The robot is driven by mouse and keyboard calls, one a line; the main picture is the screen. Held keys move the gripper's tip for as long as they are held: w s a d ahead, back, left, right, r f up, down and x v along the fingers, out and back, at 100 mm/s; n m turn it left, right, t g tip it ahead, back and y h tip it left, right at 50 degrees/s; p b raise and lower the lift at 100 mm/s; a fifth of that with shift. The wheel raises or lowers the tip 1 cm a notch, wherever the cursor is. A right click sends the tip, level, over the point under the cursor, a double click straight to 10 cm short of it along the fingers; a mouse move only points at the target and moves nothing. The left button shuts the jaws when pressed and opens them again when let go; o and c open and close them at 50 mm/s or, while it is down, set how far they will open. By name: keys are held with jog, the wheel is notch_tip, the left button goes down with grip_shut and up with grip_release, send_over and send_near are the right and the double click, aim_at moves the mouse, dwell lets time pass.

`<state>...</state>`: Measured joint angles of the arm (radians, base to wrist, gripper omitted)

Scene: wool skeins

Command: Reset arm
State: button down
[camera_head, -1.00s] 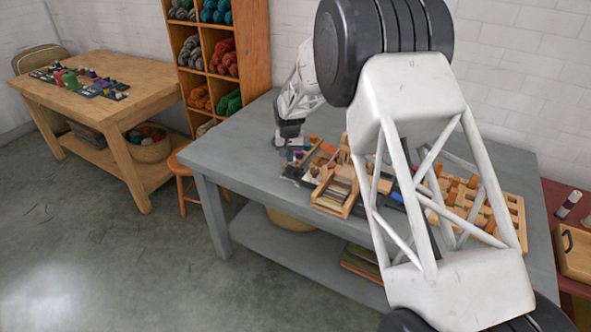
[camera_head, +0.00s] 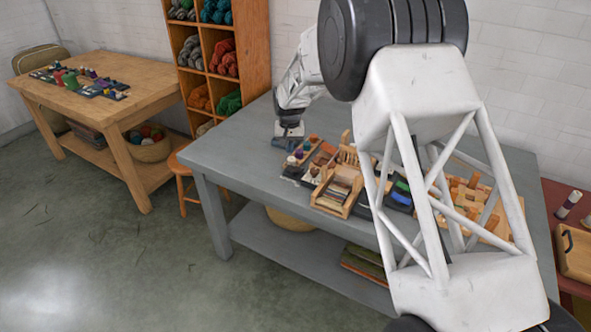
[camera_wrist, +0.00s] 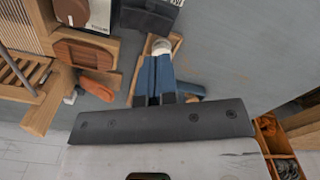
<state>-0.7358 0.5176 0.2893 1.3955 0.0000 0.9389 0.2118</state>
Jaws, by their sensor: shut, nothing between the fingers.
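My gripper (camera_head: 285,144) is at the left end of the craft items on the grey table (camera_head: 232,150), in the head view. In the wrist view its two blue fingers (camera_wrist: 154,84) are together, with nothing held between them. The fingertips show in front of the end of a small wooden tray with a pale round piece (camera_wrist: 161,46). I cannot tell whether they touch it. My arm's white lattice link hides part of the right half of the table.
A wooden frame loom (camera_head: 338,188), a spool tray (camera_head: 303,151) and a wooden rack (camera_head: 470,205) crowd the grey table. The table's left part is bare. A yarn shelf (camera_head: 222,85) stands behind. A wooden table (camera_head: 140,85) is at far left.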

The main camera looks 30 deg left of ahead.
dwell(0.3)
jog(key=s+d+r+m, duration=0.1)
jog(key=d+r, duration=0.6)
jog(key=d, duration=0.4)
jog(key=d+r+m, duration=0.1)
jog(key=d+r, duration=0.7)
jog(key=d, duration=0.3)
jog(key=s+d+r+m+t, duration=0.1)
jog(key=s+d+r, duration=0.3)
jog(key=d, duration=0.5)
jog(key=s+d+r, duration=0.5)
jog(key=d, duration=0.4)
jog(key=s+d+r+m+t, duration=0.1)
jog(key=s+d+r+m, duration=0.1)
jog(key=s+d, duration=2.05)
jog(key=s+d+f, duration=0.1)
jog(key=s, duration=0.4)
jog(key=s+d+f+m, duration=0.1)
jog(key=s+d+f, duration=0.1)
jog(key=s, duration=0.3)
jog(key=shift+s+d+t, duration=0.25)
jog(key=shift+t, duration=0.05)
